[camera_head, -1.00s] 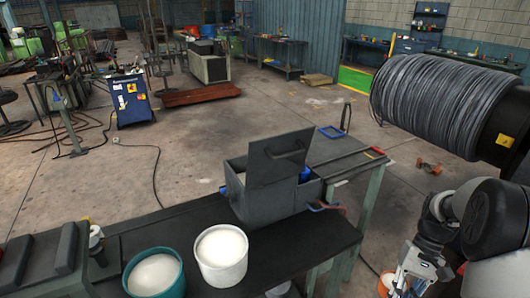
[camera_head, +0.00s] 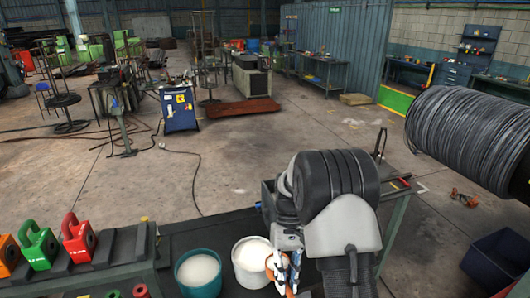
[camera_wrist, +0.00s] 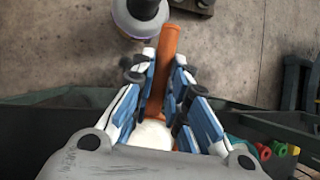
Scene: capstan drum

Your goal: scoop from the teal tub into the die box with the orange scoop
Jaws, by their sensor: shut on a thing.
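The teal tub (camera_head: 199,274), with white material inside, stands on the dark bench in the head view. A whitish tub (camera_head: 250,264), also filled white, stands just to its right. My gripper (camera_head: 284,262) is at the white tub's right side, shut on the orange scoop (camera_head: 276,270). In the wrist view, the scoop's orange handle (camera_wrist: 168,62) runs between the fingers of my gripper (camera_wrist: 164,72). A white patch shows at its lower end; I cannot tell whether it lies in the scoop. The grey die box (camera_head: 267,197) is mostly hidden behind my arm.
Red, green and orange weights (camera_head: 78,240) stand on the bench at left. A large wire drum (camera_head: 465,135) hangs at right. A dark blue bin (camera_head: 492,258) stands on the floor at lower right. A grey bottle-like thing (camera_wrist: 130,18) shows in the wrist view.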

